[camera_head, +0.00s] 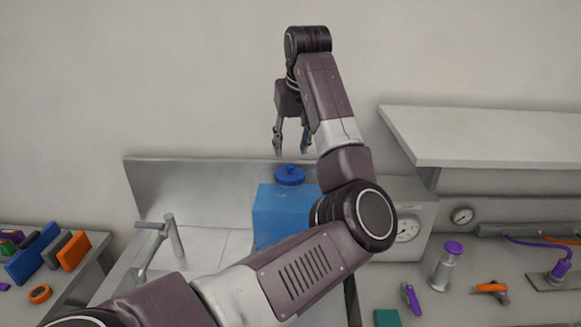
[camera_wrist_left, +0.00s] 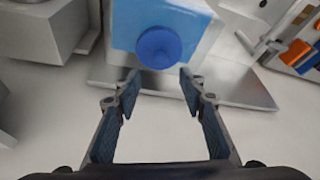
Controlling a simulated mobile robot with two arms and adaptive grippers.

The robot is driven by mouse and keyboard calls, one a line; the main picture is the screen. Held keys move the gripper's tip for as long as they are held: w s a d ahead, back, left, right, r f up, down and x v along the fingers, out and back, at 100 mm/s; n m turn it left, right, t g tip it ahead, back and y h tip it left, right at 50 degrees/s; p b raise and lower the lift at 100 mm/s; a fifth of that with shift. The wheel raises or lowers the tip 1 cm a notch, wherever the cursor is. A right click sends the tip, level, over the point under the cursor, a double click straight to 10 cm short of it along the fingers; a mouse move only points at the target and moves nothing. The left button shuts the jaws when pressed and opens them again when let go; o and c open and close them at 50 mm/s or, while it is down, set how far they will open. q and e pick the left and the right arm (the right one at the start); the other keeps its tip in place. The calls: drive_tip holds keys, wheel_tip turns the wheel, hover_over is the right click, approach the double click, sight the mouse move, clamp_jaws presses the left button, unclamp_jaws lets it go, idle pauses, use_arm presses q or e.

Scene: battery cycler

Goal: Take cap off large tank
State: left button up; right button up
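The large tank (camera_head: 272,216) is a light-blue box standing by the sink, partly hidden behind my left arm. Its round dark-blue cap (camera_head: 290,175) sits on top of the tank. My left gripper (camera_head: 291,152) points down above and behind the cap, with its fingers apart and nothing between them. In the left wrist view the cap (camera_wrist_left: 159,47) lies on the tank (camera_wrist_left: 125,22), beyond the open fingertips (camera_wrist_left: 158,75) and not between them. My right gripper is not in view.
A sink with a grey faucet (camera_head: 172,238) is left of the tank. A gauge box (camera_head: 408,250) stands right of it, under a white shelf (camera_head: 480,135). A purple-topped cylinder (camera_head: 447,266) and small tools lie on the right counter. Coloured blocks (camera_head: 36,253) stand at far left.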

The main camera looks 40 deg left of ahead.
sight(290, 164)
use_arm(q)
drive_tip(key=shift+s+d+f+p, duration=0.15)
drive_tip(key=shift+s+f+p, duration=0.1)
drive_tip(key=shift+f+p, duration=0.6)
drive_tip(key=p+x, duration=0.1)
drive_tip(key=x, duration=0.2)
drive_tip(key=shift+w+a+f+p, duration=0.2)
drive_tip(key=shift+w+p, duration=0.1)
drive_tip(key=shift+p, duration=0.1)
drive_tip(key=shift+w+a+f, duration=0.1)
drive_tip(key=shift+f, duration=0.1)
drive_tip(key=shift+r, duration=0.1)
drive_tip(key=c, duration=0.9)
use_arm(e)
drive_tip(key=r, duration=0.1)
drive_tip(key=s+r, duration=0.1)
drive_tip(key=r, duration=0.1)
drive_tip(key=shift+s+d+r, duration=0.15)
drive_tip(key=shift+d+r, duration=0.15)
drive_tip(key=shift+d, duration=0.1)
